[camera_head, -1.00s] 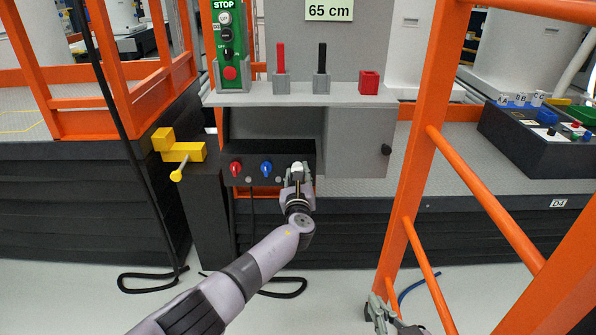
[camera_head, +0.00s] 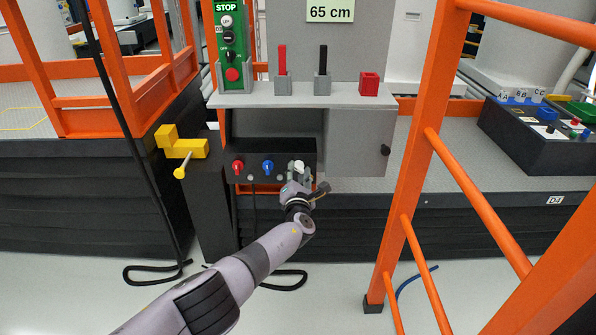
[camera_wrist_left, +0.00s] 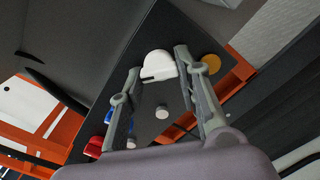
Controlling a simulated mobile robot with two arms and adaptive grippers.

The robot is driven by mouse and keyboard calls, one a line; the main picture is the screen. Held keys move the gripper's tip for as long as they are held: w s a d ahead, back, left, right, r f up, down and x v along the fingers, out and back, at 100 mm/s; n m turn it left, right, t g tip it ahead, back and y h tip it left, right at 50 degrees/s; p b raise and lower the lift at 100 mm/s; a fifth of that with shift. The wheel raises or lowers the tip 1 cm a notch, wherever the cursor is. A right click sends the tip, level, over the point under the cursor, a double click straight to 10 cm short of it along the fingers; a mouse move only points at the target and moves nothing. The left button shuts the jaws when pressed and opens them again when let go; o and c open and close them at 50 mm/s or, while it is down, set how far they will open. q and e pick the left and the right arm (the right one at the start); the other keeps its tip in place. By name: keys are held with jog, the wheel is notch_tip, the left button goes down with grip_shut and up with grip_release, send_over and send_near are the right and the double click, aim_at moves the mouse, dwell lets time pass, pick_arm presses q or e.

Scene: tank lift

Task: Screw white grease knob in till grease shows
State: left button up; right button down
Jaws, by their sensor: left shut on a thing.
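The white knob (camera_head: 298,166) sits on the black panel (camera_head: 308,152), at the right end of a row with a red knob (camera_head: 237,167) and a blue knob (camera_head: 267,167). My left gripper (camera_head: 299,173) is shut on the white knob. In the left wrist view, the white knob (camera_wrist_left: 159,66) lies between the fingertips. A round yellow-brown patch (camera_wrist_left: 210,63) shows beside it, just beyond one finger. It sits where the other knobs have small grey studs (camera_wrist_left: 162,112), and it looks like grease. My right gripper is not in view.
Above the panel is a grey shelf (camera_head: 310,101) with a green control box (camera_head: 230,45), two upright levers and a red block (camera_head: 369,84). A yellow handle (camera_head: 183,150) sticks out at left. Orange rails (camera_head: 410,160) stand at right.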

pick_arm(q)
jog(key=shift+m, duration=1.1)
jog(key=shift+a+f+m+p, duration=0.1)
jog(key=shift+m+p, duration=0.2)
jog(key=shift+m, duration=0.3)
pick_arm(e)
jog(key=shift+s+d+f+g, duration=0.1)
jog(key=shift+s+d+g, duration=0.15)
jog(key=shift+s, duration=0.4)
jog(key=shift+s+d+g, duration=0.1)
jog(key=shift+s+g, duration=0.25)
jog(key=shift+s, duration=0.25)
pick_arm(q)
jog(key=shift+m, duration=0.3)
jog(key=o, duration=1.1)
jog(key=shift+o, duration=0.2)
jog(key=shift+s, duration=0.1)
jog(key=s, duration=1.2)
